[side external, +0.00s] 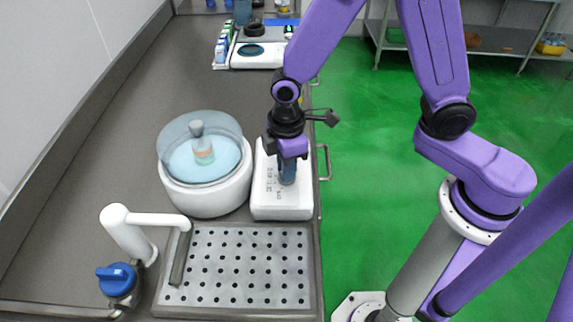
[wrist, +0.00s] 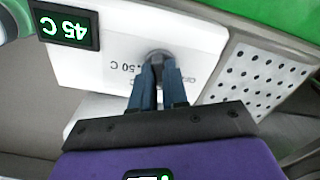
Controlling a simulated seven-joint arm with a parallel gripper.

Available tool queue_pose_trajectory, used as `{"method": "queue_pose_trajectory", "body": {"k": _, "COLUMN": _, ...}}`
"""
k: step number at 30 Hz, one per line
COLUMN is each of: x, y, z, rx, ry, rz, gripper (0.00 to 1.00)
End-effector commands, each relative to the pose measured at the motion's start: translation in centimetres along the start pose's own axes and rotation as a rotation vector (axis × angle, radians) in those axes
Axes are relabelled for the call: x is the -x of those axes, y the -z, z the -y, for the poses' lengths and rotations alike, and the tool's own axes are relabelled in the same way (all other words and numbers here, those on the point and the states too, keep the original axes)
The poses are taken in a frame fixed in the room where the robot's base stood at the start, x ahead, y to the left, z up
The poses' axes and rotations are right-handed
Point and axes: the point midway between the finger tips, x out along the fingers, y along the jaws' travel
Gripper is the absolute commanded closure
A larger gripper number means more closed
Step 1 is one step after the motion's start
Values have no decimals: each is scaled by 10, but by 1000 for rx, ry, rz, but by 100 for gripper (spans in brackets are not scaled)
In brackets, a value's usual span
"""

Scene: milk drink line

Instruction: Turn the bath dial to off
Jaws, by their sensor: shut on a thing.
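The white control box (side external: 268,208) of the bath stands beside the round white water bath (side external: 200,200). In the wrist view the box (wrist: 95,70) has a display (wrist: 66,27) reading 45 C. The grey bath dial (wrist: 158,55) sits on its top face, with a printed "50 C" mark near it. My gripper (side external: 287,178) points down over the box. In the wrist view its blue fingers (wrist: 157,80) are shut on the dial and partly cover it. The dial's pointer and exact setting cannot be made out.
The bath has a clear lid (side external: 190,135) and a small bottle (side external: 203,150) in it. A perforated drain tray (side external: 245,265) and a white faucet (side external: 130,230) with a blue knob (side external: 117,278) are in front. A white tray with bottles (side external: 222,50) stands farther back.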

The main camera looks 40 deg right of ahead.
Motion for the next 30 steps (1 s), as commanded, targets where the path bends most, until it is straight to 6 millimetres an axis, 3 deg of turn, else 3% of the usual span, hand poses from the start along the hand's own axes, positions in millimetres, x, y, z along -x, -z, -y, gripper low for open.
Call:
{"method": "queue_pose_trajectory", "body": {"k": 18, "x": 1, "y": 2, "z": -1, "rx": 555, "ry": -4, "rz": -5, "gripper": 100}}
{"method": "queue_pose_trajectory", "body": {"k": 30, "x": 1, "y": 2, "z": 0, "rx": 747, "ry": -4, "rz": -4, "gripper": 100}}
